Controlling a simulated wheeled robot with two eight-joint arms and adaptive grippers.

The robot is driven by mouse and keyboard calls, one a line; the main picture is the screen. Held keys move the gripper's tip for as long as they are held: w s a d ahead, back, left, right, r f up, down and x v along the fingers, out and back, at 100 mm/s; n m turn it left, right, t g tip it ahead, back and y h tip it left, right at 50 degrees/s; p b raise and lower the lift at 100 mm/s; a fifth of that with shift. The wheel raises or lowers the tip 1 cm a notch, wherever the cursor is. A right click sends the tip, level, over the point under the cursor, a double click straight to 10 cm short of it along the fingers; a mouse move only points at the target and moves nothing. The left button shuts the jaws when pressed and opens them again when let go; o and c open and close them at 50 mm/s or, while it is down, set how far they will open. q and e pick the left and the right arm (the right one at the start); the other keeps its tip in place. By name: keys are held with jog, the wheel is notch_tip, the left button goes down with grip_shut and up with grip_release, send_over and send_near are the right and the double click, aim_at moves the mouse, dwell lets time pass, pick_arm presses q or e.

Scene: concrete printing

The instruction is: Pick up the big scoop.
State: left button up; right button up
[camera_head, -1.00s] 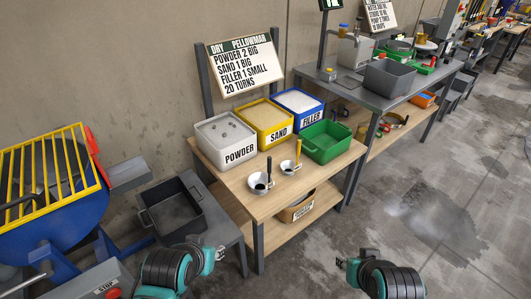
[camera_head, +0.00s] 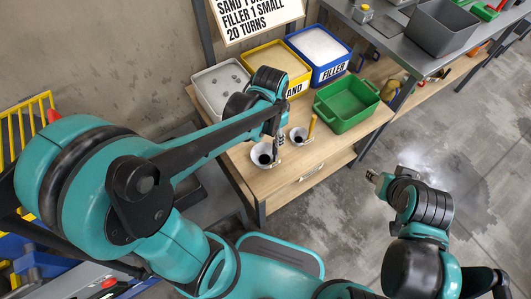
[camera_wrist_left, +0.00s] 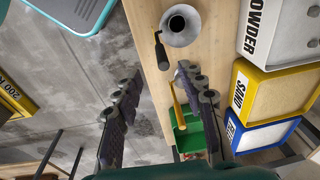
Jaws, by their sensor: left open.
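The big scoop (camera_head: 262,155) sits on the wooden table near its front edge, a pale bowl with a dark inside. In the left wrist view the big scoop (camera_wrist_left: 180,25) shows its black handle beside the bowl. The small scoop (camera_head: 299,135), with a tan handle, stands just right of it. My left gripper (camera_head: 277,139) is over the table close beside the big scoop and partly hides its handle. In the left wrist view my left gripper (camera_wrist_left: 157,75) has its fingers wide apart with nothing between them. My right gripper (camera_head: 374,177) hangs over the floor; its fingers are too small to judge.
Behind the scoops stand the powder bin (camera_head: 222,88), the yellow sand bin (camera_head: 290,88) and the blue filler bin (camera_head: 331,71). A green crate (camera_head: 347,108) stands at the table's right. A grey bench (camera_head: 390,42) is at the back right. Open floor lies to the right.

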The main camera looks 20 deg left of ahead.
pick_arm(q)
jog(key=shift+w+d+f+m+g+p, duration=0.25)
jog(key=shift+w+f+m, duration=0.1)
jog(key=shift+w+f, duration=0.1)
jog(key=shift+w+d+f+m+g+p, duration=0.25)
jog(key=shift+w+f+m, duration=0.1)
jog(key=shift+f, duration=0.1)
jog(key=shift+d+f, duration=0.1)
jog(key=shift+f, duration=0.2)
notch_tip(320, 180, down, 3)
jog(key=shift+r+m+b, duration=0.1)
jog(key=shift+m+b, duration=0.2)
jog(key=shift+b, duration=0.25)
jog(key=f+b, duration=0.2)
jog(key=f, duration=0.1)
jog(key=a+f, duration=0.1)
jog(key=f, duration=0.1)
jog(key=shift+w+f+b, duration=0.2)
jog(key=shift+b, duration=0.2)
jog(key=shift+d+r, duration=0.1)
grip_shut()
